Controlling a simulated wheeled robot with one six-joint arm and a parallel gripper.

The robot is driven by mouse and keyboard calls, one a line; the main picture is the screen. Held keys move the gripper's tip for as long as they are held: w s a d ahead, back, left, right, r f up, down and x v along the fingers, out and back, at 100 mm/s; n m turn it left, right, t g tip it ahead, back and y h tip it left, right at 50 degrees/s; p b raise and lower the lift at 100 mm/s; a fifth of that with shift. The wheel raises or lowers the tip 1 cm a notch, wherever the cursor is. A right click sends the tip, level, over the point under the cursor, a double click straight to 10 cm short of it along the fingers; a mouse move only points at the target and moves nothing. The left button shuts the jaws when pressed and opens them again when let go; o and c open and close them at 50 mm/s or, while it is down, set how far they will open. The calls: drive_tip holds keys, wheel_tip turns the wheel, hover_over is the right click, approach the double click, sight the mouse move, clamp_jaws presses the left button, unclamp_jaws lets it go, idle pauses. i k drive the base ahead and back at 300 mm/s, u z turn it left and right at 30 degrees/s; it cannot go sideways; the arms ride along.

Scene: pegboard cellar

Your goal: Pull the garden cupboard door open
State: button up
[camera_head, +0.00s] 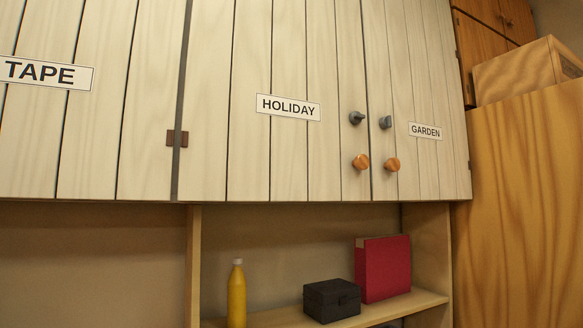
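The garden cupboard door (429,165) is a pale planked door at the right end of the wall cupboards, with a white "GARDEN" label (425,131). It looks shut, flush with the holiday door (290,160) to its left. Near its left edge it has a round wooden knob (393,164) and, above that, a small dark grey turn-piece (385,122). A hinge shows on its right edge. The holiday door has a matching wooden knob (361,162) and grey turn-piece (356,118) close beside them. My gripper is not in view.
Below the cupboards, an open shelf (418,301) holds a yellow bottle (237,295), a black box (332,300) and a red binder (384,268). A tall wooden cabinet (525,190) with a cardboard-coloured box (515,73) on top stands at right. The tape door (90,140) is at left.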

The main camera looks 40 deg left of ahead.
sight(413, 75)
drive_tip(key=u, duration=0.55)
drive_tip(key=i, duration=1)
drive_tip(key=u, duration=0.05)
